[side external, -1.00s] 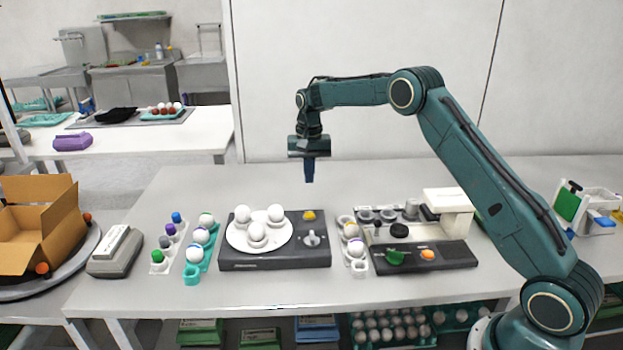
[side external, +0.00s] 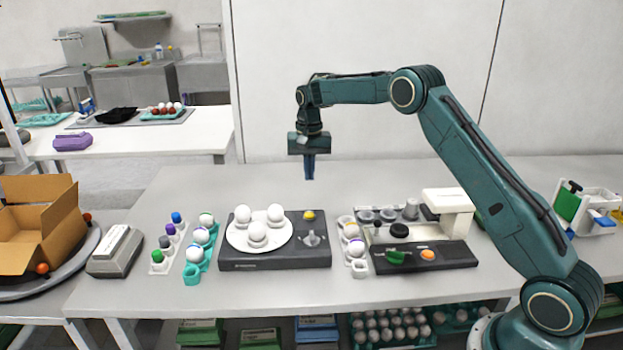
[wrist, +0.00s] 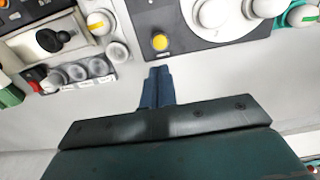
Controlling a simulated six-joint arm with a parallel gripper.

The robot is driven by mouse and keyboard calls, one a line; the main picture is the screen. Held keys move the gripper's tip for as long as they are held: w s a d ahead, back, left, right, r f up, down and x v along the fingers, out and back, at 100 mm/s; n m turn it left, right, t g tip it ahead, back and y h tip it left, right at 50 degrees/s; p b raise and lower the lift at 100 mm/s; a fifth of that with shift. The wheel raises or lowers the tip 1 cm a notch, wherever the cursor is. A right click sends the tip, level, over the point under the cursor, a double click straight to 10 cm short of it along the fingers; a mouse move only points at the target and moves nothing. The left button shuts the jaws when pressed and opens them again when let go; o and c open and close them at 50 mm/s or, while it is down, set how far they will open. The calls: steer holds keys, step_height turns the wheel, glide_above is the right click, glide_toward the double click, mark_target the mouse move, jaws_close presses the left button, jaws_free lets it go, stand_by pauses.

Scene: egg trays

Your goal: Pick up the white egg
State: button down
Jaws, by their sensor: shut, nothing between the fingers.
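Several plain white eggs are in view. Other whitish eggs with coloured bands sit in a teal tray (side external: 192,279) and a white tray (side external: 359,268). My gripper (side external: 309,178) points down, shut and empty, above the table behind the machine. Its blue fingers (wrist: 158,70) touch together, apart from every egg.
The dark machine (side external: 240,262) has a yellow button (side external: 308,215) and a grey knob (side external: 311,238). A second dark device (side external: 455,257) with a white arm stands to the right. A narrow white rack (side external: 157,268) stands left of the teal tray. The table behind the machine is clear.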

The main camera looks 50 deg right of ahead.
stand_by(0.3)
steer(key=c, duration=1.1)
jaws_free()
step_height(320, 180, up, 4)
steer(key=m+t, duration=0.2)
steer(key=m, duration=0.4)
glide_above(257, 225)
steer(key=s, duration=0.2)
steer(key=shift+w+d+r, duration=0.1)
steer(key=shift+w+r, duration=0.05)
steer(key=shift+r, duration=0.05)
steer(key=shift+f, duration=0.1)
steer(key=shift+w+f, duration=0.2)
steer(key=shift+f, duration=1.2)
steer(key=shift+w+f, duration=0.25)
steer(key=shift+f, duration=1.1)
steer(key=shift+w+f, duration=0.2)
steer(key=shift+f, duration=1.2)
steer(key=shift+w+f, duration=0.2)
steer(key=shift+f, duration=1.1)
steer(key=shift+w+f, duration=0.15)
steer(key=shift+f, duration=1.15)
